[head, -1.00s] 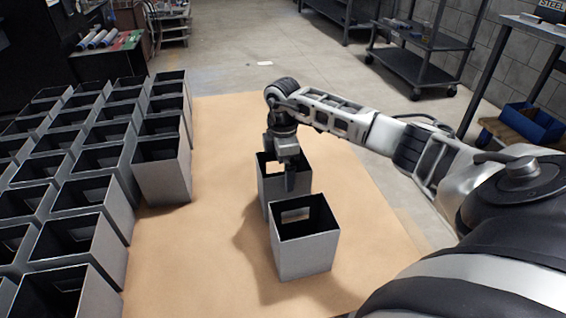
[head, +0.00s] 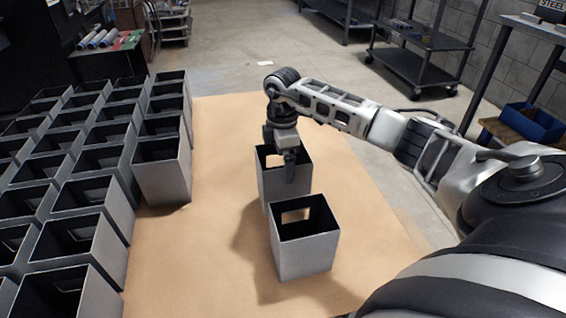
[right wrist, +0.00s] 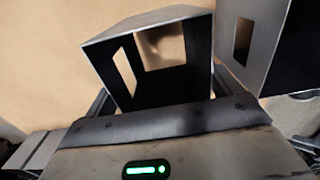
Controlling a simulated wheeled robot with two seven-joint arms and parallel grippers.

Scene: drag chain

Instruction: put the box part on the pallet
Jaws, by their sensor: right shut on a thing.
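A grey, open-topped box part (head: 285,188) with a rectangular window stands upright over the tan sheet (head: 222,130), which may cover the pallet. My right gripper (head: 290,170) points down and is shut on its near wall. In the right wrist view this box (right wrist: 124,40) sits just beyond the jaw. A second box part (head: 304,252) stands on the sheet just in front of the held one and hides its lower part. It also shows at the right of the right wrist view (right wrist: 278,40). My left gripper is not in view.
Several rows of like boxes (head: 163,178) stand packed together on the left. The sheet is bare between them and the two boxes, and behind these. A dark cart (head: 420,68) and a blue bin (head: 532,122) stand beyond, on the right.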

